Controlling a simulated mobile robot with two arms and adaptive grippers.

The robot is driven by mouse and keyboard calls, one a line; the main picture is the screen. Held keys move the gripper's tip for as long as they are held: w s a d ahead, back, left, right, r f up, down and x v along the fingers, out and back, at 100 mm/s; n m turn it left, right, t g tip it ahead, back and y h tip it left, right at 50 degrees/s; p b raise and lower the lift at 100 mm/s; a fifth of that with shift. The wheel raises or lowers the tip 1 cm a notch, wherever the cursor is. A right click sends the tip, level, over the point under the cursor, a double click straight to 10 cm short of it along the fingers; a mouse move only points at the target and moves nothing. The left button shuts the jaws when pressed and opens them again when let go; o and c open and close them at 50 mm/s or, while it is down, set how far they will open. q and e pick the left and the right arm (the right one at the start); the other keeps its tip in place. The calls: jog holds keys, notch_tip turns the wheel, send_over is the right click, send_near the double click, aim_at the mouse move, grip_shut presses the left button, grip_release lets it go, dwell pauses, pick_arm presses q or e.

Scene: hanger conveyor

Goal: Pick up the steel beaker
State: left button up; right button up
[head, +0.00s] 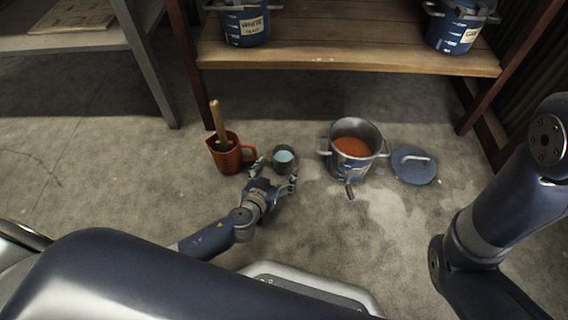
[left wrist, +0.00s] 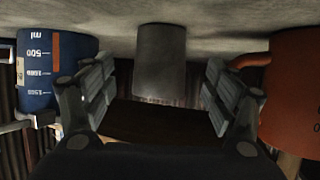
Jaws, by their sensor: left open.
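The steel beaker (head: 284,168) stands upright on the floor with pale blue contents, between the orange jug and the blue pot. My left gripper (head: 274,174) is open, low by the floor, with its fingers at the near side of the beaker. In the left wrist view, which is upside down, the grey beaker (left wrist: 160,62) appears centred between the two spread fingers, with a visible gap on each side. Its near wall is clear; its opening is hidden there. My right arm shows at the right of the head view, but its gripper does not.
An orange jug (head: 226,160) with a wooden handle in it stands left of the beaker. A blue-and-steel pot (head: 354,164) with orange-red contents stands right, its blue lid (head: 413,166) on the floor. A wooden shelf (head: 350,57) with blue pots is behind. Floor at far left is clear.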

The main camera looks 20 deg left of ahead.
aim_at(287, 156)
pick_arm(q)
jog(key=shift+x, duration=0.8)
jog(key=b+x, duration=0.3)
jog(key=x, duration=0.1)
jog(key=shift+w+f, duration=0.2)
jog(key=shift+f, duration=0.05)
jog(key=shift+w+b, duration=0.3)
jog(key=shift+w, duration=0.05)
jog(key=c, duration=1.3)
